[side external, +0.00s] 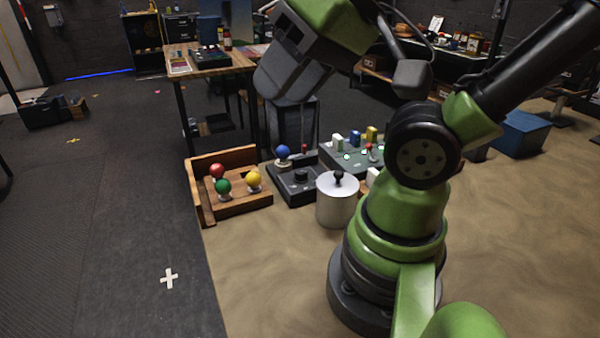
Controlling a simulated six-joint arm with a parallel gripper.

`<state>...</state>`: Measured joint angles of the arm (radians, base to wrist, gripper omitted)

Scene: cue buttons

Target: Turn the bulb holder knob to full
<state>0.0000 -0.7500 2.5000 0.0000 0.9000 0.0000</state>
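The bulb holder (294,196) is a black box on the sandy table, left of centre. A blue bulb (282,153) stands upright at its back left. A round black knob (301,176) sits on top; its setting is too small to read. A small red part (304,149) shows behind it. My gripper (284,97) is high above and behind the holder in the picture, apart from the knob. Its fingers are not clear against the dark background, so I cannot tell whether it is open or shut.
A wooden tray (238,207) with red, green and yellow bulbs stands left of the holder. A metal canister (336,205) with a black-knobbed lid stands close on its right. A panel (338,160) with coloured buttons sits behind right. The front table area is clear.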

